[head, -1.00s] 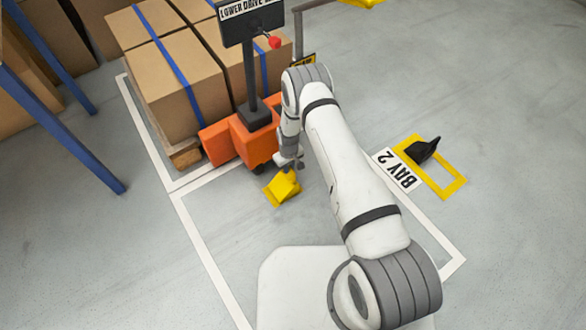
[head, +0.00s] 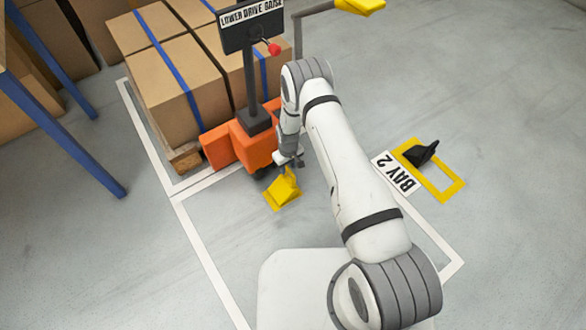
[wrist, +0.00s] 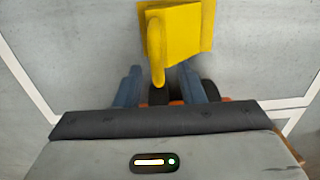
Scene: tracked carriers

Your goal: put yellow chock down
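The yellow chock (head: 284,194) is beside the front of the orange carrier (head: 236,143), inside the white floor lines. It appears to rest on the floor. My gripper (head: 289,163) is just above it at the end of the lowered arm. In the wrist view the chock (wrist: 184,28) shows beyond the fingers, and its upright yellow handle reaches back between them. My gripper (wrist: 158,82) is open there: the two fingers stand apart with a gap on each side of the handle.
A sign post (head: 252,70) with a red knob and a yellow-ended bar (head: 345,6) rise near my arm. A black chock (head: 421,152) lies at the yellow floor frame (head: 448,190) by BAY 2. Floor to the right is clear.

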